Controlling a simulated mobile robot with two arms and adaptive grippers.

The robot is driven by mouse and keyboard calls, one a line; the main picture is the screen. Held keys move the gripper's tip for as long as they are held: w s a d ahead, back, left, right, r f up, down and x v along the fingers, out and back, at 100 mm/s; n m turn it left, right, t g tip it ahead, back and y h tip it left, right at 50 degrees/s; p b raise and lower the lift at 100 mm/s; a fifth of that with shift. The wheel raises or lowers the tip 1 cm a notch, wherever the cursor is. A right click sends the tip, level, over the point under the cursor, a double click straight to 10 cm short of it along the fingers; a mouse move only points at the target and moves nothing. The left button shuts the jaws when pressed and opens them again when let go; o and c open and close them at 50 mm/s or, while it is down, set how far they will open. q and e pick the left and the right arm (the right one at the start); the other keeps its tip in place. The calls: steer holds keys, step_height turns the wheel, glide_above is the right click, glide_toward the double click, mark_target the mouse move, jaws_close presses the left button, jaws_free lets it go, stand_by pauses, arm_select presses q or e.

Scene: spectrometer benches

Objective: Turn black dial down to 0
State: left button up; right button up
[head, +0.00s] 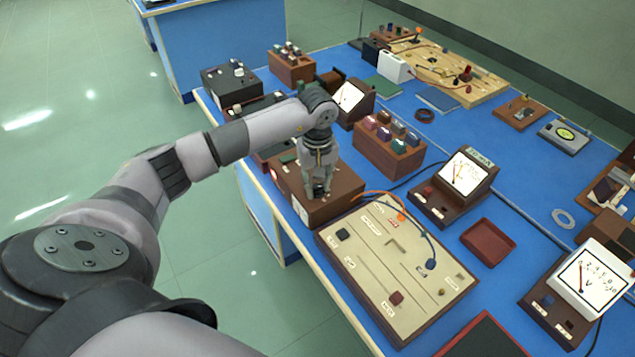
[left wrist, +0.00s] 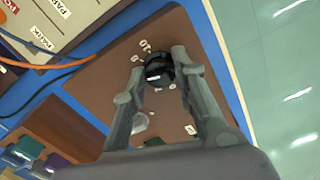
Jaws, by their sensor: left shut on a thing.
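The black dial (left wrist: 158,70) sits on top of a brown box, with small white number labels around it, in the left wrist view. My left gripper (left wrist: 160,75) is shut on the dial, one finger on each side of it. In the head view my left gripper (head: 318,192) points down onto the brown box (head: 345,200) at the table's near left edge. The fingers mostly hide the dial there. The dial's exact setting cannot be read. My right gripper is not in view.
A beige circuit board (head: 395,275) with wires stands just right of the brown box. A brown block with coloured weights (head: 390,150) and a meter (head: 455,185) stand behind. A red tray (head: 488,241) lies farther right. The blue table is crowded.

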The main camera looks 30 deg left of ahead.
arm_select(q)
jaws_close()
steer(key=shift+f+n+b, duration=0.1)
steer(key=shift+n+b, duration=0.6)
steer(key=shift+n, duration=0.1)
steer(key=n+b, duration=0.2)
steer(key=n, duration=0.1)
steer(key=n+b, duration=0.2)
steer(key=n, duration=0.3)
steer(key=shift+n, duration=0.4)
steer(key=n+b, duration=0.1)
steer(key=n, duration=0.4)
steer(key=shift+b, duration=0.4)
steer(key=n, duration=0.6)
steer(key=shift+b, duration=0.4)
